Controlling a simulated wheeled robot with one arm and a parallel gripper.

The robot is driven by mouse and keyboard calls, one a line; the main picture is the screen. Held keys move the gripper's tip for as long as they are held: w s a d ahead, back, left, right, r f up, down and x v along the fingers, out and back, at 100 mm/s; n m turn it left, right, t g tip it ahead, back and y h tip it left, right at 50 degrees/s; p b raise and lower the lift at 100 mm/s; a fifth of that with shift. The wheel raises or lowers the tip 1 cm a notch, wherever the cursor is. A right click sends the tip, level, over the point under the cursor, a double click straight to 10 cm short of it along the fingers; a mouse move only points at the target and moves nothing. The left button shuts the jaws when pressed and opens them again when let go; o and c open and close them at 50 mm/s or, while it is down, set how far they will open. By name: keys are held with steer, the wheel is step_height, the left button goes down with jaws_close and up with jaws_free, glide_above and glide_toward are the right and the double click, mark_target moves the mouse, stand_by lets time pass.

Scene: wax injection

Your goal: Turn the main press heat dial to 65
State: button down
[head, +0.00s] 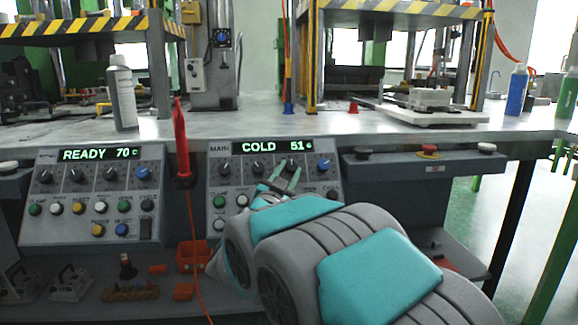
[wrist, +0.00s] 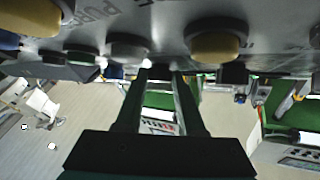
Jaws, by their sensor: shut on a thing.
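The main press panel (head: 212,190) stands in the middle of the head view, with a green display (head: 272,146) reading "COLD 51".
A second panel (head: 90,205) at left reads "READY 70". A red probe (head: 181,140) with a cord hangs between the panels. Buttons, including a green one (head: 219,201), sit below the main dials. The workbench (head: 270,122) overhangs behind. Open floor shows at right.

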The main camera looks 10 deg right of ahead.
steer(key=shift+r, duration=0.2)
steer(key=c, duration=0.5)
jaws_free()
steer(key=shift+f, duration=0.1)
steer(key=v, duration=0.6)
steer(key=shift+s+a, duration=0.15)
steer(key=shift+a, duration=0.1)
steer(key=shift+s+a+f, duration=0.2)
steer(key=shift+s+a, duration=0.05)
steer(key=shift+s, duration=0.35)
